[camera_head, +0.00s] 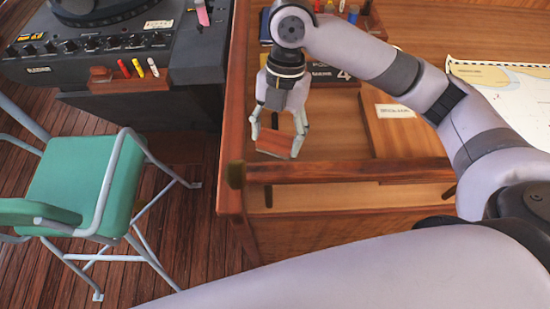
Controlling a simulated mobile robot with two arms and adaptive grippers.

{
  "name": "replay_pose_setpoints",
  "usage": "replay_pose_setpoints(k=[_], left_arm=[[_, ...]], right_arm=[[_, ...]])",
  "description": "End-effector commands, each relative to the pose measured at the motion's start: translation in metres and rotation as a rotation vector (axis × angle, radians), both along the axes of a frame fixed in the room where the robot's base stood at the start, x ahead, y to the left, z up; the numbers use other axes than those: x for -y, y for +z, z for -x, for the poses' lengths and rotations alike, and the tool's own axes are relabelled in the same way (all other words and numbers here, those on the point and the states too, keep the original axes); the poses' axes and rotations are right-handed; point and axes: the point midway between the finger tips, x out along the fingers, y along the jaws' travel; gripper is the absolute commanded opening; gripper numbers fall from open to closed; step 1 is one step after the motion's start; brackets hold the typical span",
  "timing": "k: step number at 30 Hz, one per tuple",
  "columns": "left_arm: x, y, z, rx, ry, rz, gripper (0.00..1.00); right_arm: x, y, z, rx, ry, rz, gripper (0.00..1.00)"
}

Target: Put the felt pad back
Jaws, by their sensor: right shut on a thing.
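My right gripper (277,147) hangs down over the left part of the wooden chart table (228,140). Its fingers are shut on a small reddish-brown block (274,141), which shows between them just behind the table's front rail. I cannot tell whether this block is the felt pad or whether it touches the table. A small dark olive patch (236,174) shows at the table's front left corner, and I cannot tell what it is. My left gripper is not in view.
A wooden board with a label (395,111) lies right of the gripper. A chart (505,92) lies at the far right. A green chair (82,178) and a radar console (105,45) stand left of the table.

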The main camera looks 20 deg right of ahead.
Motion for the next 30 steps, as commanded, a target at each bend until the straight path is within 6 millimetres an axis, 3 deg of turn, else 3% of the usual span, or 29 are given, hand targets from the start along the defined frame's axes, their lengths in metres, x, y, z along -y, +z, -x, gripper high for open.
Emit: replay_pose_setpoints(k=[6, 12, 22, 30], left_arm=[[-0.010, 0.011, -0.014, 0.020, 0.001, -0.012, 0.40], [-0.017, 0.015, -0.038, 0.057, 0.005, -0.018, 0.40], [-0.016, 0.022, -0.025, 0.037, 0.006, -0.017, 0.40], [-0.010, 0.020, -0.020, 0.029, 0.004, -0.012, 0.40]], right_arm=[[0.000, -0.051, 0.001, -0.005, -0.003, 0.001, 0.36], [-0.001, -0.070, -0.001, -0.001, -0.003, -0.001, 0.36], [0.000, -0.110, 0.000, -0.003, -0.005, 0.001, 0.36], [0.000, -0.113, -0.001, 0.002, -0.002, 0.000, 0.36]])
